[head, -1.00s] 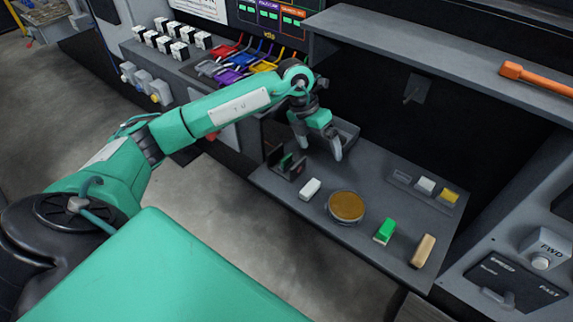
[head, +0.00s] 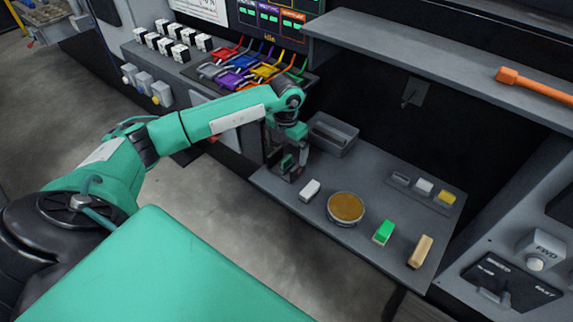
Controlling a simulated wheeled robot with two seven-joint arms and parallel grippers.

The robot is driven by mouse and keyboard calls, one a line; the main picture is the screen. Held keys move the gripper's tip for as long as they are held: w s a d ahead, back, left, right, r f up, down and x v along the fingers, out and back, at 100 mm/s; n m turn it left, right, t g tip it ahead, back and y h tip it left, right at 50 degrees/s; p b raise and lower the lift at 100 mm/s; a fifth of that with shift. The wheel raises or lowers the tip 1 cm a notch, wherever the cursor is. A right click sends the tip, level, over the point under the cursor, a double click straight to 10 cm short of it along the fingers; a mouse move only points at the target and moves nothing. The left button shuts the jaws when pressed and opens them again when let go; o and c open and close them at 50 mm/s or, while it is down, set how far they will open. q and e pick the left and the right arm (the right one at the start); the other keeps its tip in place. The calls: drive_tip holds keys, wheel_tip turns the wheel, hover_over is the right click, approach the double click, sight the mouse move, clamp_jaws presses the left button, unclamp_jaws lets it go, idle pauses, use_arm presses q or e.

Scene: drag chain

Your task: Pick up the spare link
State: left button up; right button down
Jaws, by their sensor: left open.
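A small dark stand (head: 296,178) at the left end of the grey table holds a dark green piece (head: 288,163) that appears to be the spare link; it is small and partly covered. My left gripper (head: 284,152) points down right over the stand. Its jaws are open, with the fingers at or around the green piece. I cannot tell whether they touch it. My right gripper is not in view.
On the table (head: 395,240) are a white block (head: 310,190), a round brown-topped dish (head: 346,208), a green-and-white block (head: 383,232) and a tan block (head: 420,251). A grey bin (head: 333,135) stands behind my gripper. A shelf (head: 430,62) overhangs the back.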

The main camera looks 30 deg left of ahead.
sight(286, 159)
use_arm(q)
wheel_tip(286, 159, down, 4)
drive_tip(key=shift+a+r+p, duration=0.1)
drive_tip(key=shift+p, duration=0.6)
drive_tip(key=shift+f, duration=0.5)
drive_tip(key=c, duration=0.7)
drive_tip(key=shift+r, duration=0.1)
